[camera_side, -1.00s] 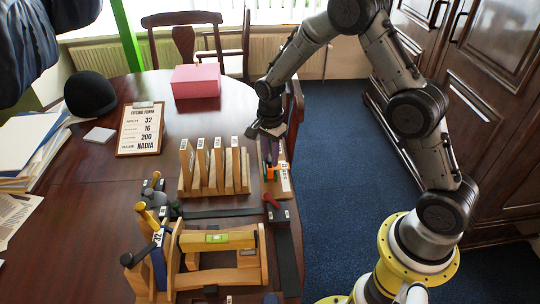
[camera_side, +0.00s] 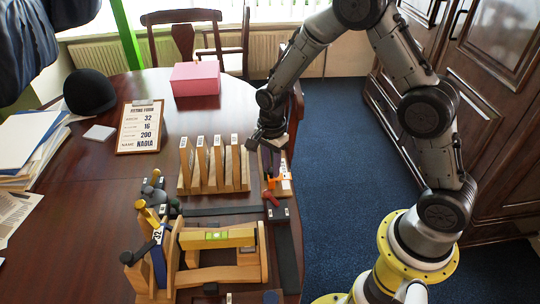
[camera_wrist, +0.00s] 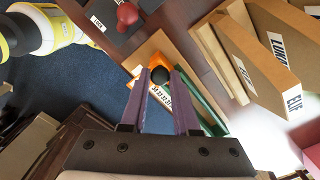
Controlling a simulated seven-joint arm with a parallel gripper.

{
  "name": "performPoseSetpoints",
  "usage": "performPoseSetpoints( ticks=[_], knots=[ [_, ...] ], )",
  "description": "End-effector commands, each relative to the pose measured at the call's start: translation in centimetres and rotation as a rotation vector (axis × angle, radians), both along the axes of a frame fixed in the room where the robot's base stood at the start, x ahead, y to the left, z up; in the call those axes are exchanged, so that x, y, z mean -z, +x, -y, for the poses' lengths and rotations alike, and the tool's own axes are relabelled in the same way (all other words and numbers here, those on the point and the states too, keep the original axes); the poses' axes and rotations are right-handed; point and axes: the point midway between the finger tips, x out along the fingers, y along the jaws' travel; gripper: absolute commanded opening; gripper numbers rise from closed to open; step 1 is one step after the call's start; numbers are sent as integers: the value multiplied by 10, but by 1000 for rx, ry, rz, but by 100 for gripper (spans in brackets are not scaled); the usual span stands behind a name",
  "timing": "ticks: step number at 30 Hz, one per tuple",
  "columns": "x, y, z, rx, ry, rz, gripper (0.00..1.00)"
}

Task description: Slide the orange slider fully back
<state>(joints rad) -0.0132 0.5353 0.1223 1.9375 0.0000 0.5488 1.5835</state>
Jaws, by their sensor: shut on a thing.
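The orange slider (camera_side: 273,182) sits on a small wooden board (camera_side: 287,187) at the table's right edge, towards the board's near end. In the wrist view the orange slider (camera_wrist: 149,63) shows with a dark round knob (camera_wrist: 160,75) on it. My gripper (camera_wrist: 160,78) has its two purple fingers closed on either side of this knob. In the side view my gripper (camera_side: 268,168) reaches down to the board from above, its fingertips at the slider. A white label (camera_wrist: 161,93) and a green strip (camera_wrist: 203,103) lie along the board. The fingers hide part of the label.
A wooden rack with several upright boards (camera_side: 215,168) stands close left. A dark block with a red knob (camera_side: 276,210) sits just in front of the slider board. A wooden saddle frame (camera_side: 217,240) is nearer. A clipboard (camera_side: 140,127) and a pink box (camera_side: 195,78) lie farther back.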

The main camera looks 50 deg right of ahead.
Motion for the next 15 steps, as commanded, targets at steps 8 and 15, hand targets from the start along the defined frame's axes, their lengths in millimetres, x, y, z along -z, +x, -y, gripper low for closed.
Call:
performPoseSetpoints(
  ticks=[8, 15],
  knots=[
    [-2, -17, -17, 0, 1, 3, 0],
    [-1, -18, -18, 0, 2, -2, 34]
  ],
)
